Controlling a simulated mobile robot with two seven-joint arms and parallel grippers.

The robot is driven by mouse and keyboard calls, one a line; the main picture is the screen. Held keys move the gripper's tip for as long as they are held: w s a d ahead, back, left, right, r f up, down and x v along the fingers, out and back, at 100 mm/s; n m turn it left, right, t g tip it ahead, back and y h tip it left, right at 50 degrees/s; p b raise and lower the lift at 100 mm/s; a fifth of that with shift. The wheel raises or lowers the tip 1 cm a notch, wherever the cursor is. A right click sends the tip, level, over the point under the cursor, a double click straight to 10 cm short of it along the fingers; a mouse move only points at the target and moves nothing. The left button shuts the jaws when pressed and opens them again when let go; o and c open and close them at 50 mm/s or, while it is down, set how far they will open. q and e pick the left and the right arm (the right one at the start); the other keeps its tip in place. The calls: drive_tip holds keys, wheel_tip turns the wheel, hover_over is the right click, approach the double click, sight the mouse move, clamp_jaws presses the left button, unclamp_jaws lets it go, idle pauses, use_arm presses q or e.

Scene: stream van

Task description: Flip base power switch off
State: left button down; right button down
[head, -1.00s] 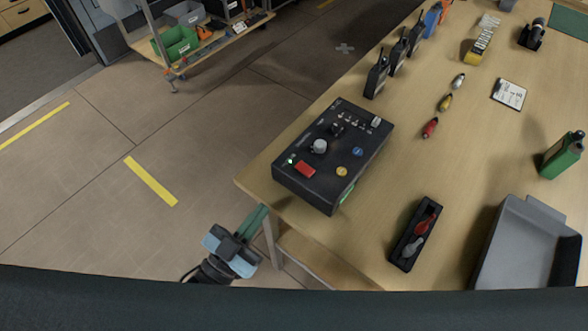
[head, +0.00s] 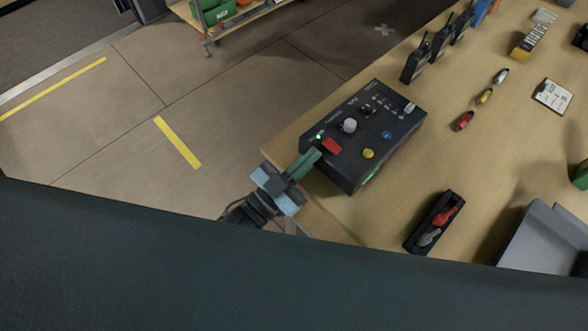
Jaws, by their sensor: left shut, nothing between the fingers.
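The black control box (head: 340,174), likely the base, sits on the wooden table near its left corner. Its top carries a red rocker switch (head: 332,146), a lit green light (head: 319,137), a grey knob (head: 349,125), a yellow button (head: 368,153) and a blue button (head: 387,134). My left gripper (head: 308,161) is shut and empty. Its green fingertips are at the box's near left corner, close to the red switch; whether they touch cannot be told. My right gripper is not in view.
A black tray (head: 418,237) with red and grey pieces lies right of the box. A grey bin (head: 540,232) stands at the lower right. Handheld radios (head: 416,64) stand behind the box. A shelf cart (head: 240,24) is on the floor at the back.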

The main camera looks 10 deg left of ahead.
sight(321, 148)
use_arm(q)
drive_tip(key=shift+x, duration=1.9)
